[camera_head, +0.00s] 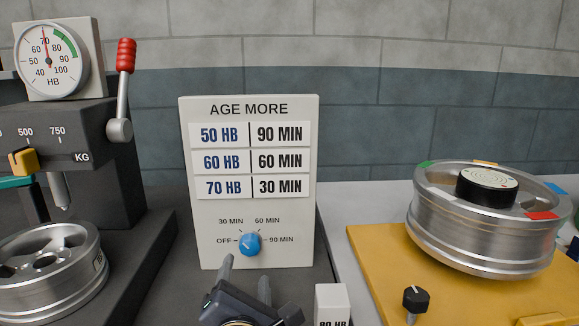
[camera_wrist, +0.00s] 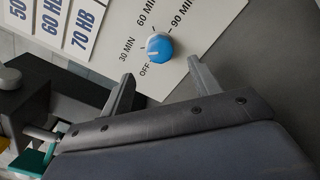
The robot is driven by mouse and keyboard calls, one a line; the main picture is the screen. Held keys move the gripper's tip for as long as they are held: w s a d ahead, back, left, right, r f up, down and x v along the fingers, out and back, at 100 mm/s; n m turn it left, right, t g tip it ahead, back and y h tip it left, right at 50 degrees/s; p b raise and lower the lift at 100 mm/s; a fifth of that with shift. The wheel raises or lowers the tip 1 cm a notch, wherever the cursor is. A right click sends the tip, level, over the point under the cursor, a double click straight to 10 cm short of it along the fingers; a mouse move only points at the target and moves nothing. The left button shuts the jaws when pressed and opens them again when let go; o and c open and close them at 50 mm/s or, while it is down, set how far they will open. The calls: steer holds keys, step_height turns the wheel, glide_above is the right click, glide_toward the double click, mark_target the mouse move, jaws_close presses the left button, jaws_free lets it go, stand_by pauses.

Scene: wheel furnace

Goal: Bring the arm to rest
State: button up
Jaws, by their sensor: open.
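My gripper (camera_head: 246,274) is low in front of the white AGE MORE panel (camera_head: 188,180), just below its blue knob (camera_head: 250,244). Its two fingers are spread apart with nothing between them. In the wrist view, the fingers (camera_wrist: 160,70) point toward the panel, one on each side below the blue knob (camera_wrist: 159,47), and appear apart from it. The knob's mark is on its OFF side, but its exact setting is hard to read.
A hardness tester (camera_head: 95,150) with a red-handled lever (camera_head: 126,57) stands left, a metal wheel (camera_head: 50,265) beneath its tip. Another wheel (camera_head: 480,235) sits on a yellow base (camera_head: 375,265) at right. A small white 80 HB block (camera_head: 332,300) is close beside my gripper.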

mark_target(249, 247)
steer(key=s, duration=0.3)
steer(key=shift+s, duration=0.2)
steer(key=w, duration=1.1)
steer(key=shift+w+a+r, duration=0.1)
steer(key=shift+a+r, duration=0.05)
steer(key=shift+a, duration=0.05)
steer(key=n+p, duration=0.5)
steer(key=p, duration=0.2)
steer(key=n+p, duration=0.5)
steer(key=p, duration=0.2)
steer(key=s, duration=0.9)
steer(key=shift+s+d+f, duration=0.15)
steer(key=shift+d+f, duration=0.05)
steer(key=shift+d, duration=0.05)
steer(key=shift+s, duration=0.6)
steer(key=shift+d+r, duration=0.1)
steer(key=shift+r, duration=0.05)
